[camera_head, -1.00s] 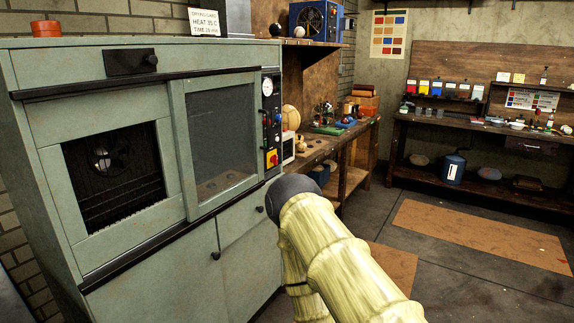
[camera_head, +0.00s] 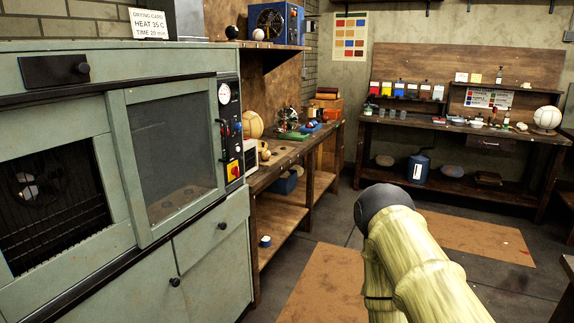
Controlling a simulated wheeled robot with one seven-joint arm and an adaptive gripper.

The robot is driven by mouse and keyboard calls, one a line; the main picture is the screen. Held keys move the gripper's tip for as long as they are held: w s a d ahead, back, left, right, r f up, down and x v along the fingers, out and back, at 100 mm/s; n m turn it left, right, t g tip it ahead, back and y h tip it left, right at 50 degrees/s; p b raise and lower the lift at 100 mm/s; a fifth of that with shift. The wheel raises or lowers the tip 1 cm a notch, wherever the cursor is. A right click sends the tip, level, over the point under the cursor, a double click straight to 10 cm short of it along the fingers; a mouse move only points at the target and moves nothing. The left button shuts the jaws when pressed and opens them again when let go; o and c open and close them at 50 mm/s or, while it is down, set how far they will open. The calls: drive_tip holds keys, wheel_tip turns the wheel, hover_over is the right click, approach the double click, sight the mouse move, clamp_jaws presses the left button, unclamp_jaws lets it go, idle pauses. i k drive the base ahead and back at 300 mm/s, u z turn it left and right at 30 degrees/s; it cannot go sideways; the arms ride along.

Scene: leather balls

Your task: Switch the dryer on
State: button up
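The dryer is a grey-green cabinet (camera_head: 200,262) on the left. Its sliding mesh-windowed door (camera_head: 172,155) stands at the right part of the front, and a dark opening with a fan behind bars (camera_head: 45,195) shows at the left. A narrow control panel (camera_head: 230,130) on its right edge carries a round gauge, several small knobs and a red switch on a yellow plate (camera_head: 233,170). A card on top reads heat 35 C, time 20 min. My arm rises at the lower right, apart from the dryer. My gripper is not visible.
A wooden workbench (camera_head: 270,178) with a tan ball and tools runs back beside the dryer. A far bench (camera_head: 460,128) holds paint pots and a pale ball. Brown mats (camera_head: 320,285) lie on the open floor.

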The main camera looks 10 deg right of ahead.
sight(235, 170)
drive_tip(key=i, duration=1.05)
drive_tip(key=u, duration=0.7)
